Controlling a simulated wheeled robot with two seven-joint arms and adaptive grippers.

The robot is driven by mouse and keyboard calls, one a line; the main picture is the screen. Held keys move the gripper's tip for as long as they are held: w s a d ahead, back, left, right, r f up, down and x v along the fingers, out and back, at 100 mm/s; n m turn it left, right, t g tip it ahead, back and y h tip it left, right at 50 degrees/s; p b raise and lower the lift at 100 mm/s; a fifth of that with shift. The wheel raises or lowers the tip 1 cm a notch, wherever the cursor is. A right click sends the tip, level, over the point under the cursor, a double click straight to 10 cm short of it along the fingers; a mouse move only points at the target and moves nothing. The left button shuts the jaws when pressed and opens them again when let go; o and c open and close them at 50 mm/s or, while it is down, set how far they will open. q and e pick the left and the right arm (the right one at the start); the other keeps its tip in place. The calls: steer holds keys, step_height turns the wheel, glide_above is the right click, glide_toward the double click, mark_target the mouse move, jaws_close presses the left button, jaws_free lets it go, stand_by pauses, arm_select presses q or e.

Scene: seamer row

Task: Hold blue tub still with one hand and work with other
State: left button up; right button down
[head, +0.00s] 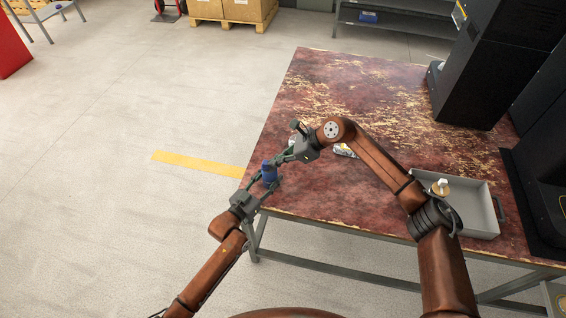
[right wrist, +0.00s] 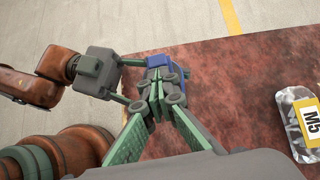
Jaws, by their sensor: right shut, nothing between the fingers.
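The blue tub (head: 269,170) stands upright near the left edge of the worn red table. It also shows at the top middle of the right wrist view (right wrist: 157,61), partly hidden by gripper fingers. My left gripper (head: 264,184) reaches in from the left with a finger on either side of the tub and appears shut on it. My right gripper (head: 279,161) is at the tub's upper right, its fingers together and empty. In the right wrist view its green fingertips (right wrist: 160,98) meet just in front of the tub; whether they touch it I cannot tell.
A clear bag with a yellow M5 label (right wrist: 308,122) lies right of the tub, partly behind my right arm in the head view. A grey tray (head: 482,221) is at the table's right, near dark machines (head: 490,70).

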arm_select(q)
steer(key=shift+d, duration=0.15)
arm_select(e)
steer(key=shift+d, duration=0.1)
steer(key=d+f+v, duration=0.2)
steer(key=v, duration=1)
steer(key=shift+s+d+r, duration=0.25)
steer(key=shift+d, duration=0.05)
arm_select(q)
steer(key=o, duration=1.3)
